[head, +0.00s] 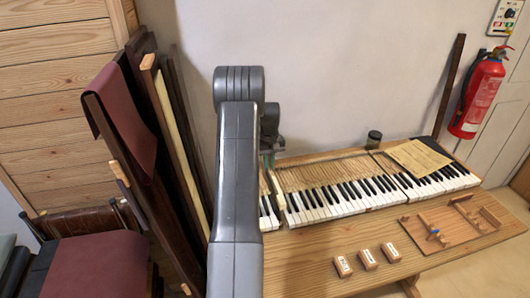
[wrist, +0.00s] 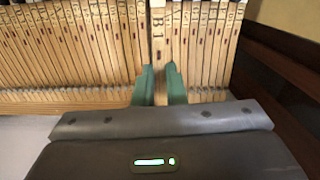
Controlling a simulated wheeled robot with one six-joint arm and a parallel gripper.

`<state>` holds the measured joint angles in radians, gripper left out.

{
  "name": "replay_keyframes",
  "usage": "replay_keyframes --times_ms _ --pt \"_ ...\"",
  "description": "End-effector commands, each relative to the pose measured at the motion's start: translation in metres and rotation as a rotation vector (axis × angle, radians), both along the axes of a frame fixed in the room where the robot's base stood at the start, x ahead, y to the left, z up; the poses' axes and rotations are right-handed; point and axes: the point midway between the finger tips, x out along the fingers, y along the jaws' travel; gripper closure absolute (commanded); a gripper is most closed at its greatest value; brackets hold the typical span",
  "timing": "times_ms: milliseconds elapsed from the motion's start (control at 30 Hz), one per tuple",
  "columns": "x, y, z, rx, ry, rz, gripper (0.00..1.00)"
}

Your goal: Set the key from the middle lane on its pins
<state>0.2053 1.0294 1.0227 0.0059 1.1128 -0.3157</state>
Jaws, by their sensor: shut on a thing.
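My gripper (wrist: 160,75) has two green fingers shut on a pale wooden key (wrist: 158,42) stamped "B 1" in the wrist view. The key stands out in front of the row of key shanks (wrist: 80,45). Whether it touches any pins is hidden. In the head view, my arm covers the left end of the keyboard (head: 330,198), and my gripper is partly hidden behind it. A narrow gap shows in the keyboard beside the arm, at the left end of the long run of keys. The pins themselves cannot be made out.
Three labelled wooden blocks (head: 367,259) stand on the table (head: 310,262) front. A shallow wooden tray (head: 460,222) with small tools lies to the right. A paper sheet (head: 417,157) rests over the right part of the keyboard. A dark jar (head: 374,138) stands behind. Planks lean at left.

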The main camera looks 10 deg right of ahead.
Motion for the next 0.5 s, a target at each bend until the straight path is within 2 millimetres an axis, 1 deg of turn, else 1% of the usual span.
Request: replay_keyframes --times_ms 267,500 --pt "0.0 0.0 -0.007 0.0 0.001 0.0 1.0" --pt "0.0 0.0 -0.023 0.0 0.0 0.0 1.0"
